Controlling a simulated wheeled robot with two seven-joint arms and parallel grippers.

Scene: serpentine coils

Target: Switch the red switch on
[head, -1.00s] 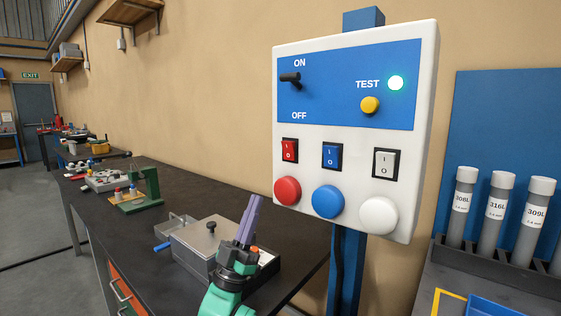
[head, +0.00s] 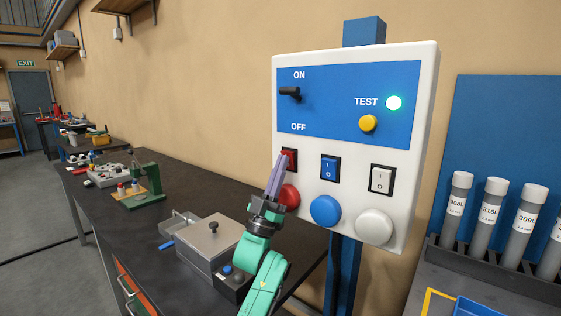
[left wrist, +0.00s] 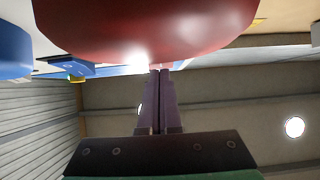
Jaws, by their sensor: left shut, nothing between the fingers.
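The red switch (head: 291,158) is a small rocker in a black frame on the white control panel (head: 345,225), in the head view. My left gripper (head: 282,156) is shut and empty, with its purple fingers pointing up at the switch and covering its left part. Whether the tips touch it cannot be told. The red round button (head: 289,197) sits just below, partly behind the fingers. In the left wrist view the shut fingers (left wrist: 160,72) reach up past the large red button (left wrist: 145,25); the switch itself is not clear there. My right gripper is not in view.
A blue switch (head: 329,167) and a white switch (head: 382,180) sit to the right, above a blue button (head: 325,210) and a white button (head: 374,226). A grey metal box (head: 210,243) stands on the bench below.

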